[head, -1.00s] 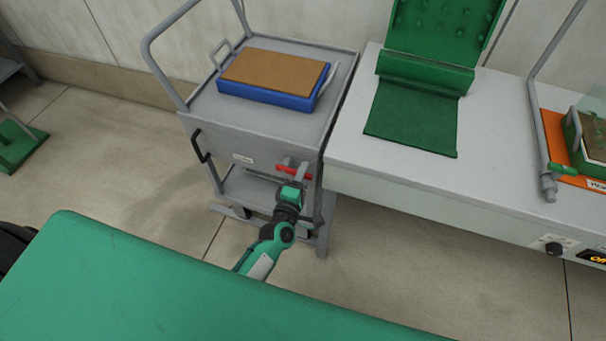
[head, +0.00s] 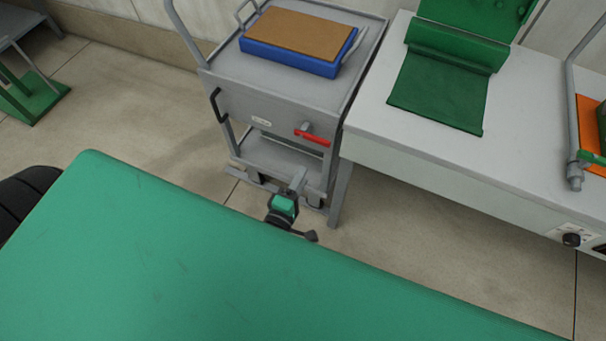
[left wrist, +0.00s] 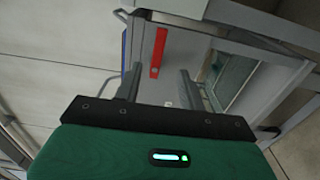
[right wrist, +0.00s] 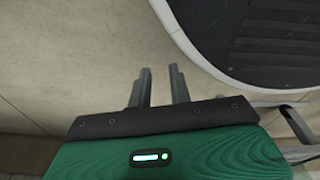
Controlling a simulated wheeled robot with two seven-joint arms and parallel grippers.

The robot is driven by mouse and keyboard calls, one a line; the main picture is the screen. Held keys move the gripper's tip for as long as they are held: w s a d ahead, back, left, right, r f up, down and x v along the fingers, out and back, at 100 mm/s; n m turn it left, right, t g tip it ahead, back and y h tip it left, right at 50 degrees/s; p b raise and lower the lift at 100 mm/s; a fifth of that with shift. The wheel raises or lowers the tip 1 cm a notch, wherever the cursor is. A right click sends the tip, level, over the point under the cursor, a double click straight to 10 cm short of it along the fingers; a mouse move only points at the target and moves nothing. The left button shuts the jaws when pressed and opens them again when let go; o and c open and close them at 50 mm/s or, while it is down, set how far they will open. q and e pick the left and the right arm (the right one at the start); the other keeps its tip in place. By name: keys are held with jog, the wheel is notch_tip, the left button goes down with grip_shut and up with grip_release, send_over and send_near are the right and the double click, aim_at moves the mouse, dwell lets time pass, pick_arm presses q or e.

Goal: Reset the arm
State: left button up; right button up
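My left gripper (head: 298,180) is below the red handle (head: 312,137) on the front of a grey trolley (head: 262,102), with a clear gap between them in the head view. In the left wrist view its two fingers (left wrist: 161,84) stand apart with nothing between them, and the red handle (left wrist: 159,52) shows beyond the fingertips. My right gripper (right wrist: 159,80) is outside the head view. In the right wrist view its fingers are apart and empty, above bare floor.
A blue tray with a brown top (head: 295,35) sits on the trolley. A white bench (head: 430,150) with a green mat (head: 440,88) stands right of it. My green body cover fills the foreground. A dark round-edged shape (right wrist: 255,40) lies close right of my right gripper.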

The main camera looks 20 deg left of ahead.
pick_arm(q)
jog(key=s+f+m+g+h+p, duration=0.15)
jog(key=s+f+m+g, duration=0.3)
jog(key=f, duration=0.75)
jog(key=s+f+m+g+p, duration=0.3)
jog(key=s+f+m, duration=0.25)
jog(key=f, duration=0.55)
jog(key=s+a+f+m+g+p, duration=0.1)
jog(key=s+a+f+m+g, duration=0.2)
jog(key=s+f, duration=0.2)
jog(key=s+a+f+m+g+y+p, duration=0.1)
jog(key=s+a+f+m+g, duration=0.2)
jog(key=s, duration=0.9)
jog(key=s+a+f+m+g+y+p, duration=0.1)
jog(key=s+a+f+m+g, duration=0.2)
jog(key=s+f, duration=0.4)
jog(key=shift+s+a+f+m+p, duration=0.15)
jog(key=shift+s+f+m+p, duration=0.25)
jog(key=shift+s+m, duration=0.3)
pick_arm(e)
jog(key=s+d, duration=0.2)
jog(key=s, duration=1)
jog(key=shift+d+g, duration=0.2)
jog(key=shift+g, duration=0.2)
